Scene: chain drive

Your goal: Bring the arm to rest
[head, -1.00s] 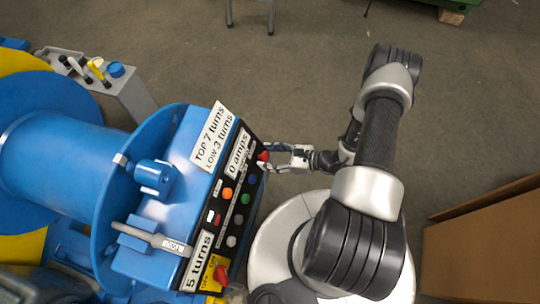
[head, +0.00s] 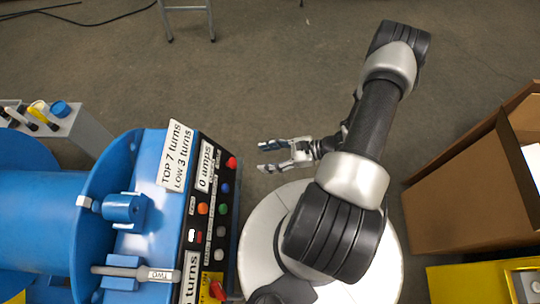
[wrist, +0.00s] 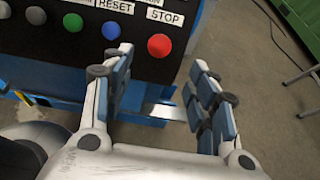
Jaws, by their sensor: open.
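My gripper (head: 284,156) is open and empty. In the head view it is over the floor, to the right of the blue machine's control panel (head: 211,225) and apart from it. It also shows in the wrist view (wrist: 161,85), with its two blue-padded fingers spread apart. A red STOP button (wrist: 159,45) is just beyond the fingers in the wrist view, and a RESET button (wrist: 111,31) is left of it. My arm is bent, with its elbow high at the upper right of the head view.
The blue machine with its large drum (head: 40,215) fills the left. A grey holder with pens (head: 65,125) stands behind it. A cardboard box (head: 455,195) and a yellow container (head: 465,280) are at the right.

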